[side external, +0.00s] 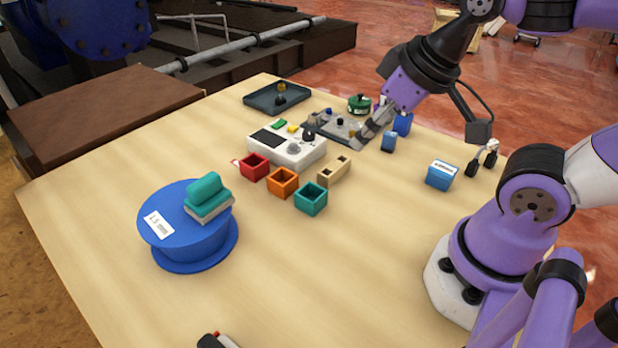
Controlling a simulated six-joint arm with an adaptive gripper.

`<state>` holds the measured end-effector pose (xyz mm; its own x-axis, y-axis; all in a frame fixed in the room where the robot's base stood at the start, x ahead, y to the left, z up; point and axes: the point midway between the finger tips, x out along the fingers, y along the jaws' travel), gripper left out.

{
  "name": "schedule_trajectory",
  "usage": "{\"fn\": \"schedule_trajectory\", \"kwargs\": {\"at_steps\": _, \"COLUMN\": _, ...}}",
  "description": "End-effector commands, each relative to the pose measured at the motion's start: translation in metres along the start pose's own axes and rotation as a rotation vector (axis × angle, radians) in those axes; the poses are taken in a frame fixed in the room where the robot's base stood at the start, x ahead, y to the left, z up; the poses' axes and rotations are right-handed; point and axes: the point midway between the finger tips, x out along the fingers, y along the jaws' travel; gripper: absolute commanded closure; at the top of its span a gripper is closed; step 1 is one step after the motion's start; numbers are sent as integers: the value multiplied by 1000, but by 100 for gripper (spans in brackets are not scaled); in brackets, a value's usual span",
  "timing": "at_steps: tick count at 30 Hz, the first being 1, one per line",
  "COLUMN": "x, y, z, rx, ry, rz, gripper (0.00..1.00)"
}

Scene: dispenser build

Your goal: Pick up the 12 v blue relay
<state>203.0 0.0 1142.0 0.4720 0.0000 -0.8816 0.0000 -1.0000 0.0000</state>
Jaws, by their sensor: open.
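Several blue blocks could be the relay, and no marking can be read. A small dark blue block (388,142) stands upright on the table just right of my gripper's fingers. A second blue block (403,124) stands behind it, partly hidden. A larger blue box with a white label on top (440,175) stands further right, near my arm's base. My gripper (369,131) is open, tilted down to the left, with its fingers over the right end of a grey tray (333,129). I see nothing held. The exact gap between fingers and small blue block is unclear.
A white device (287,147), red (254,166), orange (283,182) and teal (311,198) open boxes and a beige block (334,170) stand mid-table. A blue spool (186,235) is front left. A dark tray (277,97) lies behind. The front right table is mostly clear.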

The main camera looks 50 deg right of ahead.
Motion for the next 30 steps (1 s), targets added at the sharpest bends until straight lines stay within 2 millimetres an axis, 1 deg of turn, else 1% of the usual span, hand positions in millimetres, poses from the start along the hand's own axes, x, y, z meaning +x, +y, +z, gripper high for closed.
{"fn": "schedule_trajectory", "kwargs": {"at_steps": 5, "x": 0, "y": 0, "z": 0, "rx": 0, "ry": 0, "rz": 0, "gripper": 45}}
{"fn": "schedule_trajectory", "kwargs": {"at_steps": 7, "x": 0, "y": 0, "z": 0, "rx": 0, "ry": 0, "rz": 0, "gripper": 37}}
{"fn": "schedule_trajectory", "kwargs": {"at_steps": 16, "x": 0, "y": 0, "z": 0, "rx": 0, "ry": -1, "rz": 0, "gripper": 37}}
{"fn": "schedule_trajectory", "kwargs": {"at_steps": 20, "x": 1, "y": 9, "z": -9, "rx": -5, "ry": -29, "rz": 19, "gripper": 37}}
{"fn": "schedule_trajectory", "kwargs": {"at_steps": 23, "x": 4, "y": 29, "z": -25, "rx": -19, "ry": -91, "rz": 50, "gripper": 37}}
{"fn": "schedule_trajectory", "kwargs": {"at_steps": 25, "x": 10, "y": 52, "z": -40, "rx": -34, "ry": -155, "rz": 69, "gripper": 37}}
{"fn": "schedule_trajectory", "kwargs": {"at_steps": 26, "x": 14, "y": 64, "z": -45, "rx": -40, "ry": -185, "rz": 75, "gripper": 37}}
{"fn": "schedule_trajectory", "kwargs": {"at_steps": 27, "x": 20, "y": 82, "z": -51, "rx": -49, "ry": -225, "rz": 79, "gripper": 37}}
{"fn": "schedule_trajectory", "kwargs": {"at_steps": 29, "x": 30, "y": 109, "z": -58, "rx": -60, "ry": -284, "rz": 77, "gripper": 37}}
{"fn": "schedule_trajectory", "kwargs": {"at_steps": 30, "x": 37, "y": 127, "z": -60, "rx": -68, "ry": -320, "rz": 71, "gripper": 37}}
